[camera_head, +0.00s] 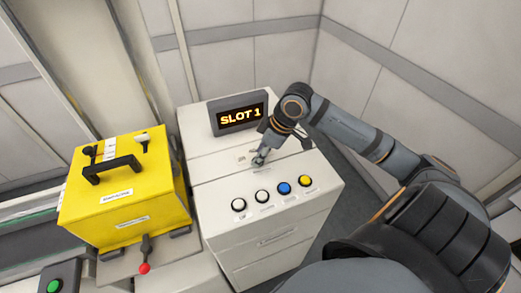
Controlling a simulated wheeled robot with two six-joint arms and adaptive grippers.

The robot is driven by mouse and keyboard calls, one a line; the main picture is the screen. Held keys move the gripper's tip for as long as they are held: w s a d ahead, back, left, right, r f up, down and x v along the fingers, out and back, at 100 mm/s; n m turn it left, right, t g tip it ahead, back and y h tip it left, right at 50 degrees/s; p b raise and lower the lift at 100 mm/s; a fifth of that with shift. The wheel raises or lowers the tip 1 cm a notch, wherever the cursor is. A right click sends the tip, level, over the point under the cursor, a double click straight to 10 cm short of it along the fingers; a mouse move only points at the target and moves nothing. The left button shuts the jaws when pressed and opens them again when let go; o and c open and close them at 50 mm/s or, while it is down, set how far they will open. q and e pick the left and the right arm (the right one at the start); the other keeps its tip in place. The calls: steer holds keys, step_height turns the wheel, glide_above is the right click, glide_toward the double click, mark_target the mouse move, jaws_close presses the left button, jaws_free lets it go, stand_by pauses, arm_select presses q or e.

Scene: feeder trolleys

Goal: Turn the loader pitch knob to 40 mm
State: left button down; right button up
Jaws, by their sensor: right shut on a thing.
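The loader is a white cabinet (215,215) with a small display (240,117) reading "SLOT 1". My right gripper (259,160) reaches down to the cabinet top from the right and is shut on the small pitch knob (257,162), behind the row of buttons. The gripper hides most of the knob, and its setting is too small to read. My left gripper is not in view.
White, black-ringed, blue (284,188) and yellow (305,181) buttons line the cabinet's front edge. A yellow feeder box (125,205) with a black handle stands at left. A red-knobbed lever (145,267) and a green button (54,286) are in front. Walls close off the back.

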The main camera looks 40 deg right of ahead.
steer(key=n+p, duration=0.1)
steer(key=n, duration=0.1)
steer(key=shift+n+g+y, duration=0.3)
steer(key=shift+g+y, duration=0.1)
steer(key=shift+w+d+n+g+y, duration=0.15)
steer(key=shift+n+g, duration=0.25)
steer(key=shift+n, duration=0.7)
steer(key=shift+a+n+g+y, duration=0.15)
steer(key=shift+n+g, duration=0.25)
steer(key=shift+n, duration=0.7)
steer(key=shift+d+f, duration=0.1)
steer(key=o, duration=1.2)
steer(key=shift+c, duration=0.2)
steer(key=v, duration=1.2)
